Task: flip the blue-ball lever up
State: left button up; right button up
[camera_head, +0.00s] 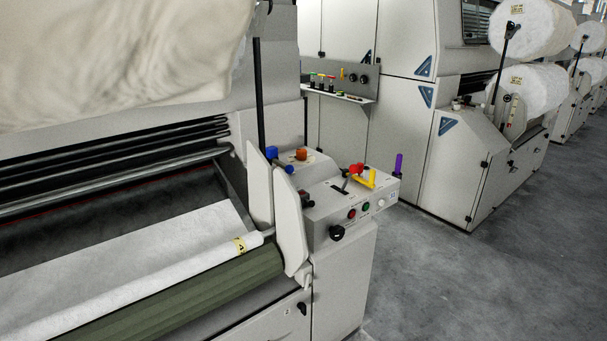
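A blue ball (271,152) sits at the left end of the control console's top, close to the pale upright side plate. A short blue piece (288,168) lies just below and right of it; the two look like parts of one lever, though the link is too small to make out clearly. The lever lies low and slanted rather than standing upright. Neither of my grippers is in view, and nothing touches the levers.
The grey console (325,205) also carries an orange knob (301,154), a yellow handle (362,180), a purple upright handle (399,164) and a black knob (337,233). A fleece roll and green roller (190,300) lie left. Grey floor (480,270) is clear at right.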

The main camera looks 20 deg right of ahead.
aim_at(290, 169)
jog(key=i+l+u, duration=0.1)
jog(key=i+l, duration=0.25)
jog(key=i+l+u, duration=0.15)
jog(key=i+l, duration=0.15)
jog(key=l, duration=0.2)
jog(key=i+l+u, duration=0.1)
jog(key=i+l, duration=0.2)
jog(key=l, duration=0.2)
